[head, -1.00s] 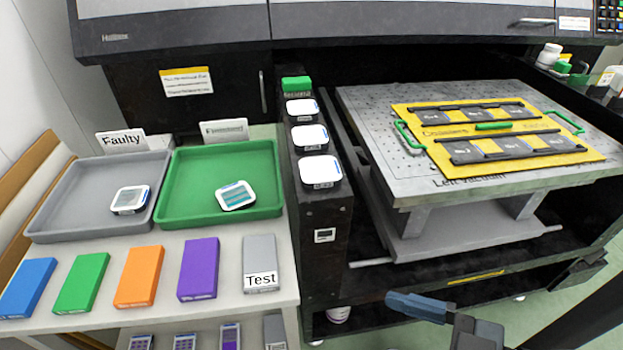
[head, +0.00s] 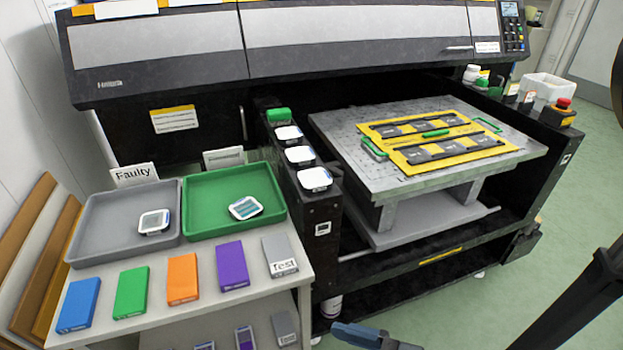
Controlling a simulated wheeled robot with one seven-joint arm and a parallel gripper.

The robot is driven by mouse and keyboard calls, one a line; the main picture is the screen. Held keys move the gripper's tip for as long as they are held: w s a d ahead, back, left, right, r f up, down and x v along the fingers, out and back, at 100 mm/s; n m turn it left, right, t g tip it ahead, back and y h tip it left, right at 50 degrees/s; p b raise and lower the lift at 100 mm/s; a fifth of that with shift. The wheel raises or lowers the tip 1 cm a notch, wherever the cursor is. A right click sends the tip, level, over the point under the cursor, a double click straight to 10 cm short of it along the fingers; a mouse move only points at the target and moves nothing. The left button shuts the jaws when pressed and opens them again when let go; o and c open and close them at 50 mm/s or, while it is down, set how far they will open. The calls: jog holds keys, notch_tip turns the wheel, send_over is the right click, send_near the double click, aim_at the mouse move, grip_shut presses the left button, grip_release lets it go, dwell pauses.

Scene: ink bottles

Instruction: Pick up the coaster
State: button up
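Several coaster-like square white pieces with rounded corners are in view. One with teal stripes (head: 245,208) lies in the green tray (head: 205,229). Three plain white ones, at the back (head: 287,133), middle (head: 299,155) and front (head: 315,179), lie in a row on a narrow black ledge. Part of my gripper (head: 362,335) shows as a blue-grey finger at the bottom edge, below and apart from the ledge. Its other finger is not clearly visible.
Blue, green, orange, purple and grey "Test" boxes (head: 280,256) line the white table's front. A metal printer bed (head: 340,130) with a yellow jig (head: 470,150) stands right of the ledge. An emergency-stop button (head: 562,104) sits far right. Open floor (head: 520,290) lies at right.

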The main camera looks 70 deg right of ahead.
jog(key=w+d+f+m+g+h+p, duration=0.15)
jog(key=w+d, duration=0.25)
jog(key=w, duration=0.4)
jog(key=w+d+f+m+g, duration=0.1)
jog(key=w+d+m+g, duration=0.15)
jog(key=w, duration=0.65)
jog(key=m+g, duration=0.4)
jog(key=g, duration=0.3)
send_near(315, 178)
jog(key=shift+w+a+f+h, duration=0.15)
jog(key=shift+w+h, duration=0.15)
jog(key=shift+h, duration=0.05)
jog(key=b+x, duration=0.2)
jog(key=shift+f+b, duration=0.3)
jog(key=shift+b, duration=0.05)
jog(key=shift+b+x, duration=0.75)
jog(key=shift+b, duration=0.1)
jog(key=shift+s+b+x, duration=0.2)
jog(key=shift+b+x, duration=0.2)
jog(key=shift+x, duration=1.4)
jog(key=c, duration=1.1)
